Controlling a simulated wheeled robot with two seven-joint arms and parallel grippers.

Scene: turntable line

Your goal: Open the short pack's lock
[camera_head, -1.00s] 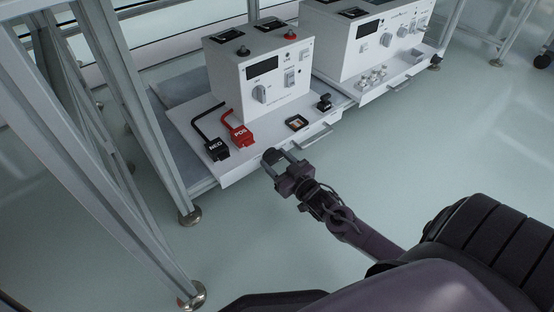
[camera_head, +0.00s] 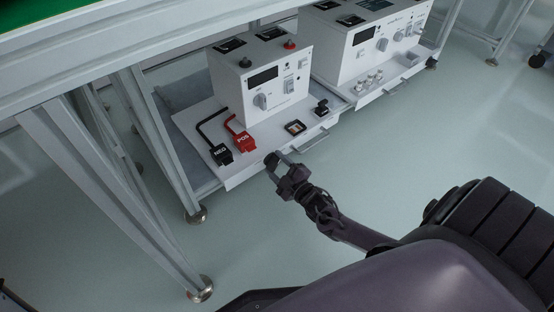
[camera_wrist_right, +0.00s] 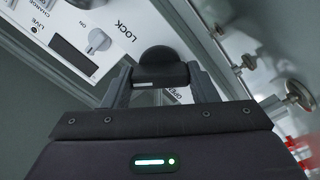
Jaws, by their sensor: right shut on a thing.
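My right gripper (camera_head: 279,167) is at the front edge of the left white unit's tray (camera_head: 240,176), with its arm coming from the lower right. In the right wrist view its two fingers (camera_wrist_right: 161,80) are shut on a black lock knob (camera_wrist_right: 163,58). The word LOCK shows on the white panel beside the knob, and a partly hidden label that seems to read OPEN lies behind the fingers. The black knob also shows small between the fingertips in the head view (camera_head: 271,158). How far the knob is turned cannot be told. My left gripper is not in view.
The left white unit (camera_head: 262,88) has a dial and switches; black NEG (camera_head: 221,155) and red POS (camera_head: 246,142) connectors lie on its tray. A second, larger white unit (camera_head: 372,50) stands to the right. Metal frame legs (camera_head: 105,180) rise at left. The floor in front is clear.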

